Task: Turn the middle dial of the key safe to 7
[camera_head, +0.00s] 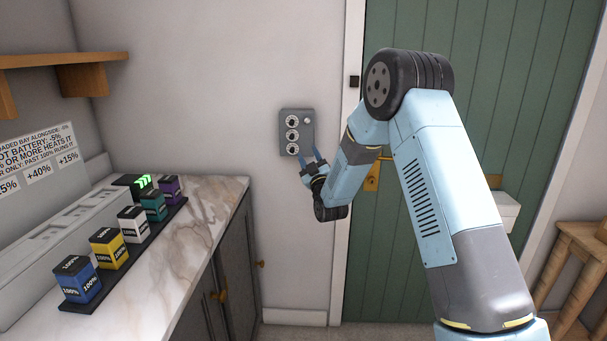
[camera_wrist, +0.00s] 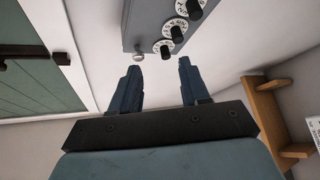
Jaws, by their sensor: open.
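The key safe (camera_head: 306,137) is a grey box on the white wall, left of the door frame. Three white dials with dark knobs run down its face. The middle dial (camera_head: 292,135) also shows in the wrist view (camera_wrist: 174,28), which looks upside down. Its numbers are too small to read surely. My gripper (camera_head: 314,160) is open and empty, just below and to the right of the safe in the head view. In the wrist view its two fingers (camera_wrist: 160,70) point toward the safe, apart from the dials.
A small round knob (camera_head: 306,121) sits beside the top dial (camera_head: 292,120). A green door (camera_head: 430,240) is at the right, with a brass handle (camera_head: 373,177). A marble counter (camera_head: 180,250) with several coloured batteries is at the left, under a wooden shelf (camera_head: 75,59).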

